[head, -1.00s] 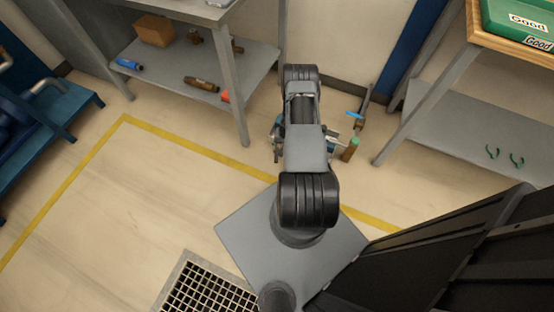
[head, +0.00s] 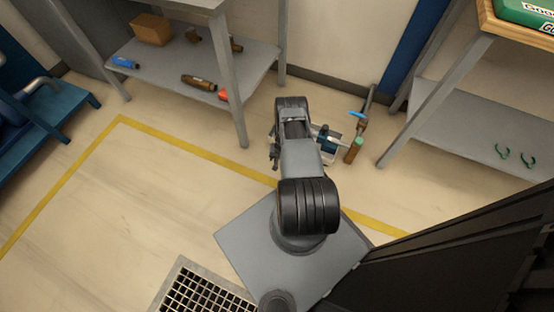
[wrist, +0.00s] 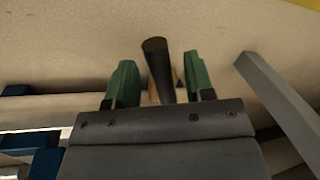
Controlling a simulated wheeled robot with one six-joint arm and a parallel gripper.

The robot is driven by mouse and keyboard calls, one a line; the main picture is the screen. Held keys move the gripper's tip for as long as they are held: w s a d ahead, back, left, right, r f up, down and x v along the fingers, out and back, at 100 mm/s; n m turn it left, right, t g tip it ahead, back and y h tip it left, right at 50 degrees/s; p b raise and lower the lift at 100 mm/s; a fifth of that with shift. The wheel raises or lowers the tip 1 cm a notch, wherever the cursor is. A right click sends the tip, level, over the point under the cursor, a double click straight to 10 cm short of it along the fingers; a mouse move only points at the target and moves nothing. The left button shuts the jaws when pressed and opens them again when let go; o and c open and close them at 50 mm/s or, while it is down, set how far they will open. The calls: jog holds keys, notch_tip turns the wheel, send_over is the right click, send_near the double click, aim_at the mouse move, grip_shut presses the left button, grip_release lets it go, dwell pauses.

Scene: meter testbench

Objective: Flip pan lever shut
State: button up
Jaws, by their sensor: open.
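My gripper (wrist: 160,82) shows in the wrist view with two green fingers spread apart. A dark round rod (wrist: 158,62) stands between the fingers, with a visible gap on each side; I cannot tell whether it is the pan lever. In the head view my arm hides most of the gripper. A low device with blue and grey parts (head: 329,143) is partly hidden behind my arm on the floor. A small blue handle (head: 357,114) sits on the pipework by the wall. I cannot make out the pan or identify its lever for sure.
A brown cylinder with a green top (head: 353,152) stands beside the device. A grey shelf unit (head: 245,75) with several fittings is at upper left, another bench (head: 470,125) at right. A floor grate (head: 205,292) lies at the bottom. The floor at left is clear.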

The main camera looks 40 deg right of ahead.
jog(key=shift+f, duration=0.1)
jog(key=shift+c, duration=0.3)
grip_shut()
